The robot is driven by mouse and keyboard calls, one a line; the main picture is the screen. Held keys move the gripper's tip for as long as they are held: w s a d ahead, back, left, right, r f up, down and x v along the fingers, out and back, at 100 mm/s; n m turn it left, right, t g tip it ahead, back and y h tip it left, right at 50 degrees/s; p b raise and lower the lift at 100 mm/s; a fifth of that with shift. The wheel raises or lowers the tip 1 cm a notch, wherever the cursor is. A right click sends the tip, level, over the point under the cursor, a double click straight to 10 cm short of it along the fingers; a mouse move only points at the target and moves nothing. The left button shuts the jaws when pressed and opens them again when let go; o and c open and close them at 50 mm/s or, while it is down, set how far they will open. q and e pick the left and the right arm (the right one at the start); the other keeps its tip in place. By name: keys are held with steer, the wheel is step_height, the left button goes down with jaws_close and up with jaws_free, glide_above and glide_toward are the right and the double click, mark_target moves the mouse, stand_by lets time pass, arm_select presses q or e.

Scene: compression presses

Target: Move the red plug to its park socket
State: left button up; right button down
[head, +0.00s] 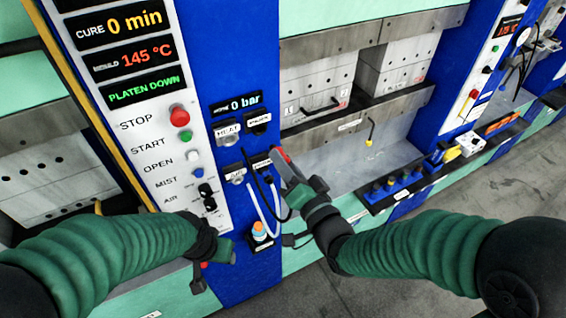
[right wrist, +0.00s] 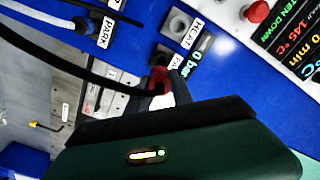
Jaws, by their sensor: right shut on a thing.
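The red plug (head: 286,154) is held in my right gripper (head: 289,166), in front of the panel's right edge; the right wrist view shows the plug (right wrist: 157,82) between the fingers, with a black cable looping off it. A grey socket (right wrist: 179,23) labelled HEAT looks empty. Beside it a socket with a partly hidden label starting PA (right wrist: 175,61) lies just beyond the plug. Whether the plug touches it I cannot tell. A lower PARK label (right wrist: 104,32) is next to a black plug (right wrist: 85,25). My left gripper (head: 218,252) is low at the panel; its fingers are unclear.
The control column (head: 160,120) has several buttons and displays. A small bottle with an orange cap (head: 260,230) stands in a holder below the sockets. Cables hang near my right gripper. The open press (head: 350,150) is to the right, with a tool tray (head: 400,188) in front.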

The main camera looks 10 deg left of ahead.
mark_target(272, 147)
steer(key=x, duration=0.4)
steer(key=shift+a+b, duration=0.15)
steer(key=shift+b, duration=0.25)
steer(key=shift+w+a, duration=0.35)
steer(key=shift+w, duration=0.25)
steer(key=shift+b, duration=0.45)
stand_by(0.5)
steer(key=shift+b+x, duration=0.3)
steer(key=shift+x, duration=1)
steer(key=c, duration=1.1)
jaws_free()
steer(key=shift+r, duration=0.1)
steer(key=shift+o, duration=0.2)
